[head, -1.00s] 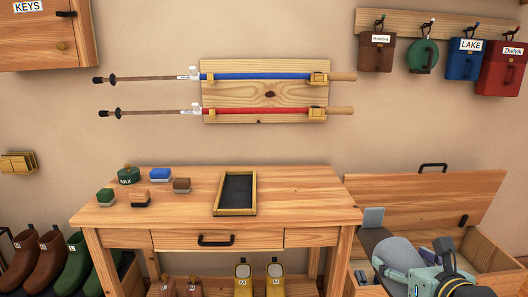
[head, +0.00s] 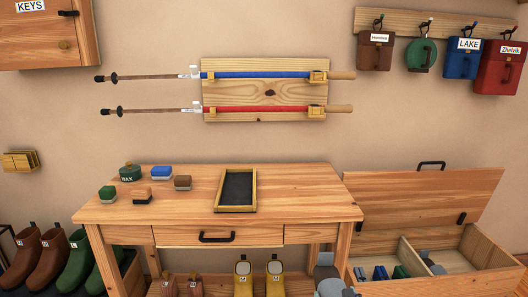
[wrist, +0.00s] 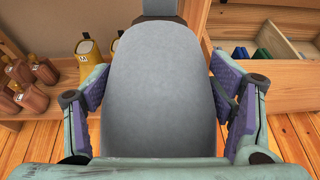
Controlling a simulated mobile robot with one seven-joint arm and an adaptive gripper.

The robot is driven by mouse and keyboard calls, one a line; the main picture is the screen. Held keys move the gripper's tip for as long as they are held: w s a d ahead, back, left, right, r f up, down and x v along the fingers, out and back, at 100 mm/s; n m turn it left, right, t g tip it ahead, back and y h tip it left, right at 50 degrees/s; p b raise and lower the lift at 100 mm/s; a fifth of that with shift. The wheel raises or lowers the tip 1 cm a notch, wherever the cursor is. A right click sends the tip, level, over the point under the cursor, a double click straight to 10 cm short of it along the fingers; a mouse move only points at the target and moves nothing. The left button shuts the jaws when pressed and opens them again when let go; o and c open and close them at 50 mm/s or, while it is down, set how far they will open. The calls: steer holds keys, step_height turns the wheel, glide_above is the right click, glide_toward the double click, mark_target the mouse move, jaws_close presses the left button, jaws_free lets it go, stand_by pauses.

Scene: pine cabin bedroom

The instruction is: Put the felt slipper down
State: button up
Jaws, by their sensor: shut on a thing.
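The felt slipper (wrist: 160,85) is grey. It fills the middle of the wrist view, long side away from me, with a narrower grey piece at its far end. My gripper (wrist: 159,95) is shut on it, with a purple-padded finger at each side. In the head view a grey part of the slipper (head: 332,288) shows low in the picture, in front of the bench's right leg.
An open wooden chest (head: 480,245) with dividers stands at right, holding small blue and green items and something grey. The bench (head: 300,200) has yellow boots (head: 274,278) and brown boots (wrist: 30,75) on its lower shelf. Plank floor (wrist: 290,140) is bare between shelf and chest.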

steer(key=s+a+f, duration=0.2)
steer(key=a+f, duration=1.8)
steer(key=shift+s+a, duration=0.25)
steer(key=shift+a, duration=0.1)
